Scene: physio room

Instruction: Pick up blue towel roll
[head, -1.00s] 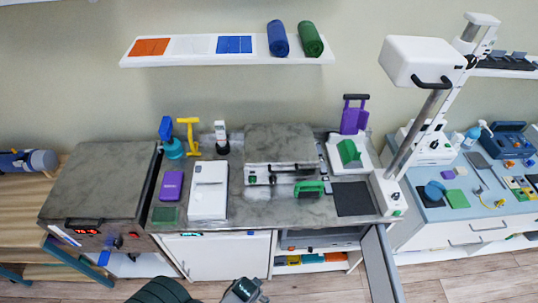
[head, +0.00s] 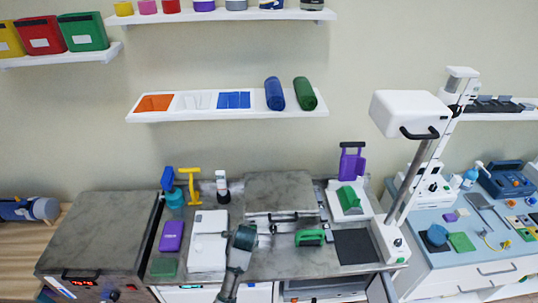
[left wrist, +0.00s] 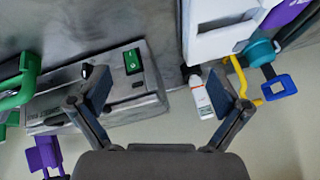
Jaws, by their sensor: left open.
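The blue towel roll (head: 275,94) stands on the wall shelf (head: 170,117), at its right part, just left of a green roll (head: 305,94). In the head view my left gripper (head: 243,237) is over the counter, well below and in front of the shelf and apart from the blue roll. In the left wrist view the gripper (left wrist: 160,92) has its two fingers spread wide, with nothing held between them. The blue roll does not show in the left wrist view. My right gripper is not in view.
The shelf also holds orange, white and blue flat pieces (head: 234,100). A higher shelf (head: 220,15) carries several small items. On the counter stand a white bottle (head: 222,187), a yellow tool (head: 190,186) and a white box (head: 208,240). A white-headed arm (head: 408,113) rises at right.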

